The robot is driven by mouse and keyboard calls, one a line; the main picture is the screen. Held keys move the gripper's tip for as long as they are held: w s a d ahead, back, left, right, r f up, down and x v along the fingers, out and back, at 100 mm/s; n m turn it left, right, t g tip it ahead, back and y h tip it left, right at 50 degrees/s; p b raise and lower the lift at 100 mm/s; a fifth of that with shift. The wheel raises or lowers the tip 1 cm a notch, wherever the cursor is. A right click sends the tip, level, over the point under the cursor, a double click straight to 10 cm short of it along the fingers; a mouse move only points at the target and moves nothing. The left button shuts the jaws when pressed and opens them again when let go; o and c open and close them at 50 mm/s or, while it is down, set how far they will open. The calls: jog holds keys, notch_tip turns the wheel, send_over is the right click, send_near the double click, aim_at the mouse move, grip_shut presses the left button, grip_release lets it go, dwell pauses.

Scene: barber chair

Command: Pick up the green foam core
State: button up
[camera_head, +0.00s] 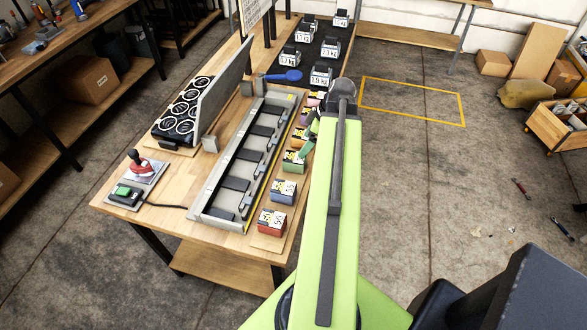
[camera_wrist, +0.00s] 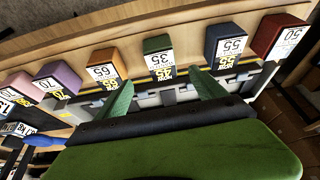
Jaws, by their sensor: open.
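The green foam core (camera_wrist: 157,46) stands in a row of coloured blocks in the wrist view, with a white and yellow label reading 35 and 45. It also shows in the head view (camera_head: 292,160), near the right edge of the workbench. My gripper (camera_wrist: 163,92) is open and empty. Its two green fingers lie short of the green core in the wrist view, one to each side of its line, with no visible contact. In the head view my gripper (camera_head: 309,140) is close above the row, partly hidden by my arm.
An orange block (camera_wrist: 101,59) and a blue block (camera_wrist: 224,38) flank the green core, with gaps between. A red block (camera_wrist: 279,34) stands at the row's end. A long grey slotted fixture (camera_head: 212,197) runs beside the row. A tilted grey panel (camera_head: 222,90) rises behind it.

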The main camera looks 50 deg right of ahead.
aim_at(296, 157)
jog(key=b+x, duration=0.4)
jog(key=x, duration=0.2)
jog(key=shift+w+r, duration=0.1)
jog(key=b+x, duration=0.4)
jog(key=x, duration=0.1)
jog(key=shift+a+f+b, duration=0.1)
jog(key=shift+f+b, duration=0.15)
jog(key=shift+b, duration=0.15)
jog(key=shift+r, duration=0.2)
jog(key=c, duration=1.5)
jog(key=shift+r+p, duration=0.1)
jog(key=shift+p, duration=0.2)
